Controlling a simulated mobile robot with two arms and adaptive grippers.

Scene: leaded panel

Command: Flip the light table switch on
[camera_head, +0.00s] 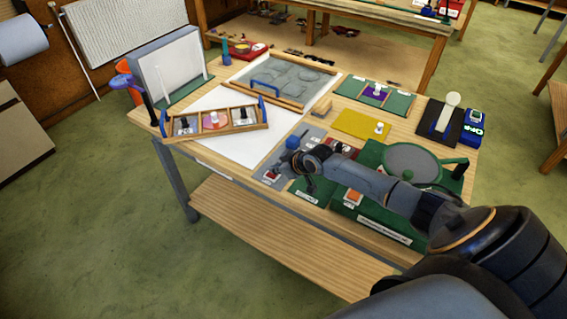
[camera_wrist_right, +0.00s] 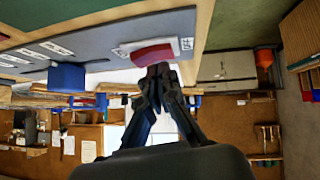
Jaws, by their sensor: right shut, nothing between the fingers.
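A grey control panel (camera_head: 262,174) lies along the front edge of the workbench. It carries a red rocker switch (camera_head: 271,175) with small white labels. In the right wrist view the red switch (camera_wrist_right: 152,54) stands out from the grey panel (camera_wrist_right: 105,45), with a label at each end. My right gripper (camera_head: 281,160) reaches in from the right over this panel. In the wrist view its fingertips (camera_wrist_right: 160,70) are together, empty, right at the switch; I cannot tell whether they touch it. The white light table surface (camera_head: 222,128) lies behind the panel. My left gripper is not in view.
A blue knob (camera_head: 293,142) stands on the panel close to my gripper; it also shows in the wrist view (camera_wrist_right: 67,77). A wooden tray (camera_head: 213,123) lies to the left.

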